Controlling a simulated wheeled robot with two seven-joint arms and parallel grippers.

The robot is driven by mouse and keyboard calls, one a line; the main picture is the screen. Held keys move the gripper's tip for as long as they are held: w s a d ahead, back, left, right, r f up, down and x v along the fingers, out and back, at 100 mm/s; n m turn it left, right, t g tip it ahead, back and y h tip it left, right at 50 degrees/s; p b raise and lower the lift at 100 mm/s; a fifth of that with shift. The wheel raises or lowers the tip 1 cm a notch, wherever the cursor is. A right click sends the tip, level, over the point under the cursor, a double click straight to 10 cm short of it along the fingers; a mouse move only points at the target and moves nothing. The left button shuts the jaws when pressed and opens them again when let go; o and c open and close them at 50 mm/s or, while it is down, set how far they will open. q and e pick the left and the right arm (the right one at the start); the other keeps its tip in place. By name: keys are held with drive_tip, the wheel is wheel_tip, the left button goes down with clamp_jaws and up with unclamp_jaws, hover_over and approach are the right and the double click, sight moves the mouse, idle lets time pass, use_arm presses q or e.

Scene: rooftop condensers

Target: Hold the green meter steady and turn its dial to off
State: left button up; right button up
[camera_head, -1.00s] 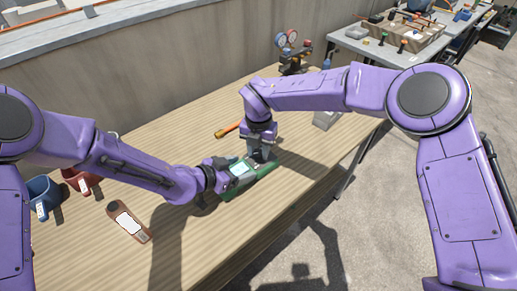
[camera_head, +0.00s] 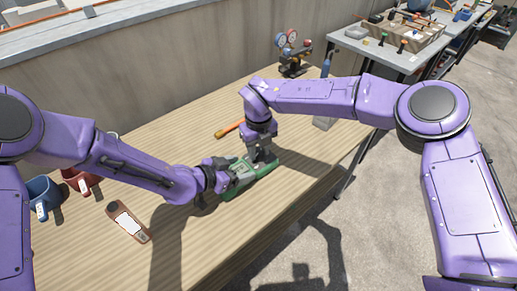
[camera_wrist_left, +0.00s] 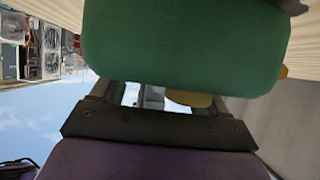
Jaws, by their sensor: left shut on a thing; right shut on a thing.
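The green meter (camera_head: 266,184) lies on the wooden table in the head view, with a pale screen area (camera_head: 241,174) toward its left end. My left gripper (camera_head: 232,178) is shut on the meter's left end. In the left wrist view, the green meter body (camera_wrist_left: 185,45) fills the top, close to the gripper. My right gripper (camera_head: 262,158) points down onto the meter from above and is shut on its dial. The dial itself is hidden beneath the right gripper, so its setting cannot be read.
A brown meter (camera_head: 128,222) lies at the left front. An orange-handled tool (camera_head: 228,130) lies behind the green meter. A gauge set (camera_head: 292,55) stands at the back. The front right of the table (camera_head: 262,215) is clear.

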sight(258, 153)
drive_tip(key=shift+n, duration=1)
drive_tip(key=o, duration=1)
drive_tip(key=shift+o, duration=0.2)
wheel_tip(258, 153, up, 12)
